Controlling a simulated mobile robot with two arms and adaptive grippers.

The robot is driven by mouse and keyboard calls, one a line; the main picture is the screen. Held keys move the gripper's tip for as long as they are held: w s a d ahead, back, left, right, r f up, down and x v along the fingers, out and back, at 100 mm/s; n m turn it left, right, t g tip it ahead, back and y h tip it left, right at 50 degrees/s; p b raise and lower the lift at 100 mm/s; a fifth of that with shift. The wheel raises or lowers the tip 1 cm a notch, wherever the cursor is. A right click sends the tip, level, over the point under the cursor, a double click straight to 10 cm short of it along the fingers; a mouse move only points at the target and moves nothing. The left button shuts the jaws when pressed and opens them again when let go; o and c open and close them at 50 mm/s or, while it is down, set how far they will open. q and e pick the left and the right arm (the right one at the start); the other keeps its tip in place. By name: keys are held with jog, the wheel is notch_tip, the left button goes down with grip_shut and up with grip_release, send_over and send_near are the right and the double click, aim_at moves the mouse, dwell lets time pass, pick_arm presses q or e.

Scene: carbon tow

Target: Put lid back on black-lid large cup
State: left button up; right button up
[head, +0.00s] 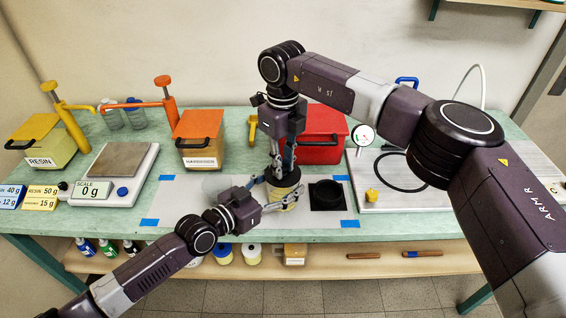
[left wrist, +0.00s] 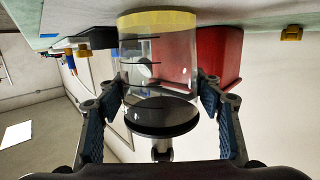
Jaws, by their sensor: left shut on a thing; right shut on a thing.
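The clear large cup with a yellow base band (head: 283,202) stands upright on the pale mat. It shows upside down in the left wrist view (left wrist: 158,65), with dark marks on its wall. My left gripper (head: 272,194) is shut around the cup, one finger on each side. The black lid (left wrist: 160,117) is at the cup's open end; I cannot tell whether it is seated or just above the rim. My right gripper (head: 283,174) points down over the cup, shut on the lid, which its fingers mostly hide in the head view.
A black square with a dark round piece (head: 327,195) lies right of the cup. The red box (head: 318,142) and hardener box (head: 198,140) stand behind. The scale (head: 118,165) is at left; a plate with a black ring (head: 425,180) is at right.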

jog(key=shift+f, duration=0.35)
jog(key=o, duration=0.7)
jog(key=shift+o, duration=0.2)
notch_tip(320, 180, up, 12)
pick_arm(q)
jog(key=o, duration=1.8)
